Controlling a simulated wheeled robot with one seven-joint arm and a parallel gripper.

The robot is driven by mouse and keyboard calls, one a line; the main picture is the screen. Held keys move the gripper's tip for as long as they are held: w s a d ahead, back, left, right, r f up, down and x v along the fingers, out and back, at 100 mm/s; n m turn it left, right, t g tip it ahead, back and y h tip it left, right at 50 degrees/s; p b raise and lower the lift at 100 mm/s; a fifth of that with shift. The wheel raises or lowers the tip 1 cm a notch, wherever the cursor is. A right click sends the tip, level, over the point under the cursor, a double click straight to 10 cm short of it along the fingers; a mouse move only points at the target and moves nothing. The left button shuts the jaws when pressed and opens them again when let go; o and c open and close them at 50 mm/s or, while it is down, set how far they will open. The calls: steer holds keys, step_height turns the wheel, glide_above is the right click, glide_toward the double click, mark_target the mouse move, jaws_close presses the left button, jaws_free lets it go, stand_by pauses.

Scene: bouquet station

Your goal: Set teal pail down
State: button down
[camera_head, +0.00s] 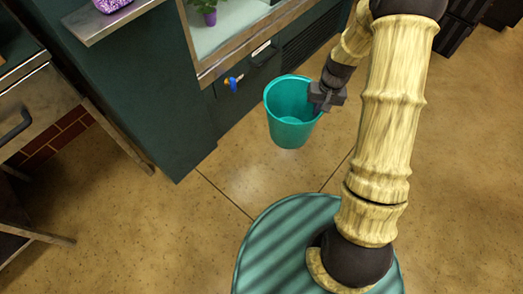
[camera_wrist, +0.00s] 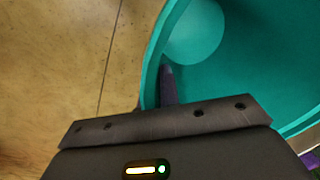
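The teal pail (camera_head: 291,118) is open at the top and looks empty and roughly upright, in front of the dark green cabinet. I cannot tell whether its base touches the floor. My gripper (camera_head: 318,97) is at the pail's right rim. In the wrist view the pail (camera_wrist: 215,75) fills the upper right, and a dark finger of my gripper (camera_wrist: 169,85) lies against the inside of its rim. The fingers look closed on the thin wall; the outer finger is hidden.
The dark green cabinet (camera_head: 130,85) stands close behind and left of the pail, with a blue and yellow tap (camera_head: 233,83) on its front. A purple flower pot (camera_head: 209,15) is on its counter. Tan floor (camera_head: 455,170) is clear to the right.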

steer(key=w+a+f+m+b, duration=0.1)
steer(key=a+f+m+b, duration=0.2)
steer(key=f, duration=0.6)
steer(key=w+a+f+m+b, duration=0.2)
steer(key=a+f+m+b, duration=0.2)
steer(key=a+f+b, duration=0.2)
steer(key=w+a+f+m+t+b, duration=0.1)
steer(key=a+f+m+b, duration=0.2)
steer(key=f+b, duration=0.4)
step_height(320, 180, down, 5)
steer(key=shift+w+a+r+m+b, duration=0.1)
steer(key=shift+w+a+m+b, duration=0.25)
steer(key=shift+a, duration=0.5)
step_height(320, 180, down, 6)
steer(key=b, duration=0.4)
steer(key=shift+f, duration=0.2)
